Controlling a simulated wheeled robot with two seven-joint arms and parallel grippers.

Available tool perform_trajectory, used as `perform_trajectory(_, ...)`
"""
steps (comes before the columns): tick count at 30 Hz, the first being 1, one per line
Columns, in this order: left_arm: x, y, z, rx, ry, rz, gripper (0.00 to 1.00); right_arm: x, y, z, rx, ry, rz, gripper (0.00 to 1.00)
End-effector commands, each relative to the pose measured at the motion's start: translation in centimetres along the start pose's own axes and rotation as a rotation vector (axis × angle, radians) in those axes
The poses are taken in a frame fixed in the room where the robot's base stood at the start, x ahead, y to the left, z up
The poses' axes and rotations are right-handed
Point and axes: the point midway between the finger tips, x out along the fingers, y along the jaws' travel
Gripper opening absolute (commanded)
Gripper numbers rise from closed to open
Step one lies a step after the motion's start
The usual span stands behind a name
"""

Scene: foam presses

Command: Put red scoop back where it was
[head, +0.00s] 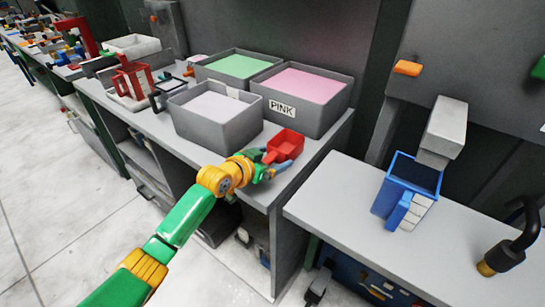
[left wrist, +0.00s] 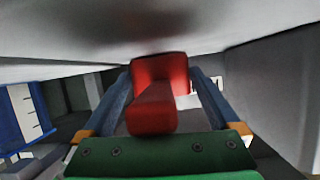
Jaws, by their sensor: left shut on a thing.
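The red scoop (head: 285,144) is at the right front part of the grey bench, in front of the pink bin, in the head view. My left gripper (head: 276,161) is shut on it, with its blue fingers on both sides of the scoop's handle. In the left wrist view the red scoop (left wrist: 155,95) fills the middle, between the two blue fingers (left wrist: 160,100). Whether the scoop touches the bench top cannot be told. My right gripper is not in view.
The pink bin (head: 343,109), a green bin (head: 199,74) and a whitish bin (head: 176,121) stand on the bench. Red and dark frames (head: 120,90) stand to the left.

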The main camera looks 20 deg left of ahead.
Motion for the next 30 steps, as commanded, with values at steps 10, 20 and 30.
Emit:
perform_trajectory(10, -0.1, 0.0, -0.1, 0.000, 0.000, 0.000, 1.00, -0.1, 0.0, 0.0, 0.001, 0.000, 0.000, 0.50)
perform_trajectory(20, -5.5, -0.1, -0.1, 0.004, -0.002, 0.000, 1.00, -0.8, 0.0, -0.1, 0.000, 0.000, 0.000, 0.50)
perform_trajectory(30, -11.8, 0.0, -0.1, 0.000, -0.003, 0.000, 1.00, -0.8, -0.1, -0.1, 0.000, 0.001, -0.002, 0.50)
